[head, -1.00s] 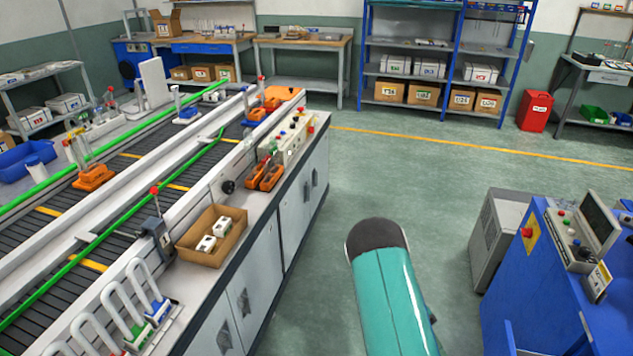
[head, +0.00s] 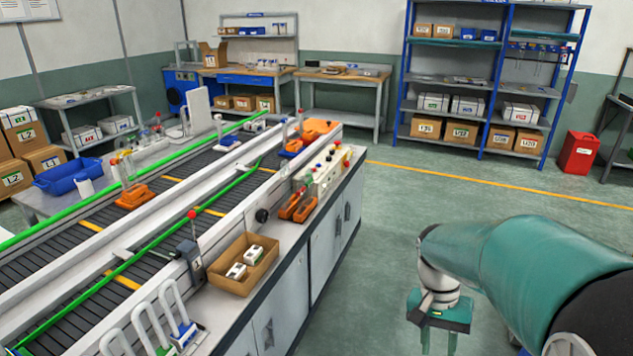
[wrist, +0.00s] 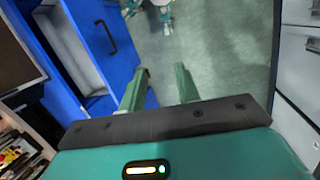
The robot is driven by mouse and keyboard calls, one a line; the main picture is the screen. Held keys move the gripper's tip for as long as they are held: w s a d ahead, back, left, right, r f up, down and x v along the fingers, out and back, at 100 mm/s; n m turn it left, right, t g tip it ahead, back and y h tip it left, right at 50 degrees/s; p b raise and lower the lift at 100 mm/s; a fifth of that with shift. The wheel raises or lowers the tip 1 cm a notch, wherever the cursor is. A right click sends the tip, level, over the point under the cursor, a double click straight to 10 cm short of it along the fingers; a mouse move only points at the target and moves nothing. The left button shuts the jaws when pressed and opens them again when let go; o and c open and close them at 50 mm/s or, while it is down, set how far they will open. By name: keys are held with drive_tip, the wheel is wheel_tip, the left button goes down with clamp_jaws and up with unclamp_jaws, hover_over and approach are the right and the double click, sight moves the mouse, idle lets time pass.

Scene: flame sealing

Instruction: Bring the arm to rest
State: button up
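My arm (head: 530,262) reaches in from the lower right of the head view, teal with a pale wrist joint. It is bent, with my gripper (head: 439,340) hanging down over the green floor, clear of the conveyor bench. In the wrist view my gripper (wrist: 162,72) has its two green fingers spread apart. Only bare floor shows between them, so it is open and empty. The lower ends of the fingers are cut off by the head view's bottom edge.
The conveyor bench (head: 330,240) fills the left, with an open cardboard box (head: 232,280) of small white items and orange tools (head: 298,205). A blue cabinet (wrist: 118,45) stands near my gripper in the wrist view. Open floor (head: 420,200) lies between bench and shelves (head: 480,95).

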drive_tip(key=s+a+r+n+t+y, duration=0.1)
drive_tip(key=s+a+r+n+t, duration=0.5)
drive_tip(key=r, duration=0.5)
drive_tip(key=s+a+t, duration=0.1)
drive_tip(key=s+t, duration=0.1)
drive_tip(key=s, duration=0.1)
drive_tip(key=shift+a+r+t, duration=0.2)
drive_tip(key=shift+r+t, duration=0.1)
drive_tip(key=shift+s+d, duration=0.1)
